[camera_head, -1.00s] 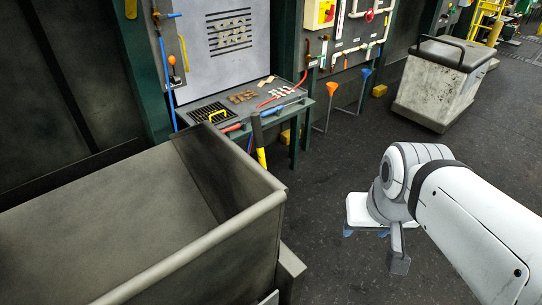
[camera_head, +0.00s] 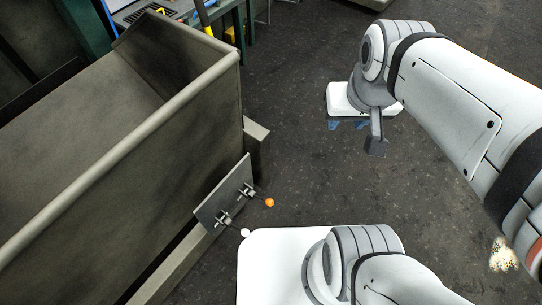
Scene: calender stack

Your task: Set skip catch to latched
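A small grey plate (camera_head: 208,214) is fixed at the near right corner of the grey skip (camera_head: 75,190). It carries two small metal mechanisms, one with an orange ball knob (camera_head: 270,202) and one with a white ball knob (camera_head: 245,234). Both knobs stick out to the right. I cannot tell which is the catch or whether it is latched. My gripper (camera_head: 347,125) is up and right of the plate, apart from it. Its white body has two blue fingertips that show spaced apart, with nothing seen between them.
My white arm links fill the right side and the bottom middle. The skip's rim and its lower ledge (camera_head: 172,268) run along the left. Dark floor (camera_head: 300,150) lies open between the skip and my gripper. A green-legged bench (camera_head: 222,20) stands at the top.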

